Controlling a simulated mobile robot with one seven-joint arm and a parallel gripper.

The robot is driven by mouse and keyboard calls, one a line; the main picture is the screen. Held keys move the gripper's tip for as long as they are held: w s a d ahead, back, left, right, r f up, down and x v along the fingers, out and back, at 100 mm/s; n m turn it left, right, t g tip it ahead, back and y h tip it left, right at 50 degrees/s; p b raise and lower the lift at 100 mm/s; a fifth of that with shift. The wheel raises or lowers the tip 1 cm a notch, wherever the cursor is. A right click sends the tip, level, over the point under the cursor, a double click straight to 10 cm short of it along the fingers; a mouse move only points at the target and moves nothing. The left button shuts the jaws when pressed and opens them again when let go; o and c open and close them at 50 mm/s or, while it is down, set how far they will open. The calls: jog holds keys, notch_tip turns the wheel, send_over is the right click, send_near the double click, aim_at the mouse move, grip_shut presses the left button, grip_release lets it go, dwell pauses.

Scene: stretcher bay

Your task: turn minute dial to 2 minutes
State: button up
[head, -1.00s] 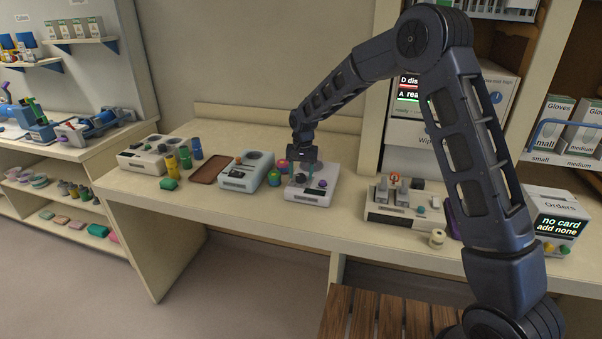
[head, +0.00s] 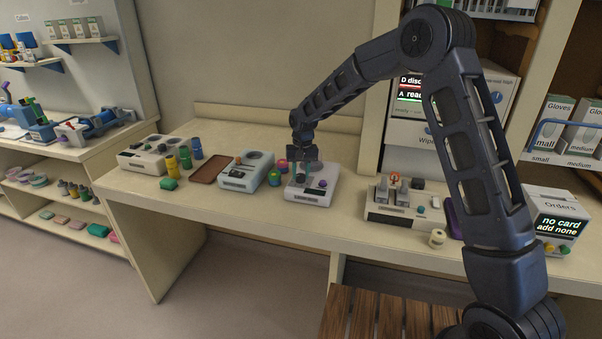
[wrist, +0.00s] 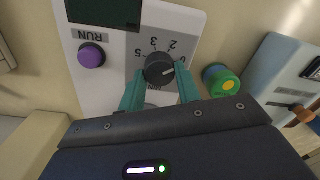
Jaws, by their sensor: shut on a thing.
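The minute dial (wrist: 158,68) is a dark round knob on a white timer box (head: 320,191), marked MIN, with numbers 0, 2, 3 and 5 around it. The numbers appear upside down in the wrist view. A pale mark on the knob points right, roughly to the 0 side of the 2; its exact setting is hard to read. My gripper (wrist: 159,78) has its teal fingers shut on the dial, one on each side. In the head view my gripper (head: 305,169) is above the box and hides the dial.
A purple RUN button (wrist: 91,56) and a dark display (wrist: 105,10) are on the same box. A green and yellow round item (wrist: 222,82) stands close beside it. A pale blue device (head: 240,182) is to the left, and a switch box (head: 385,215) to the right.

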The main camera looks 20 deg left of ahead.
aim_at(302, 174)
jog(key=n, duration=0.6)
jog(key=shift+a, duration=0.1)
dwell(0.5)
jog(key=o, duration=1)
jog(key=shift+r, duration=0.15)
jog(key=r, duration=1)
jog(key=shift+w+r, duration=0.2)
jog(key=shift+r, duration=0.1)
jog(key=shift+d, duration=0.2)
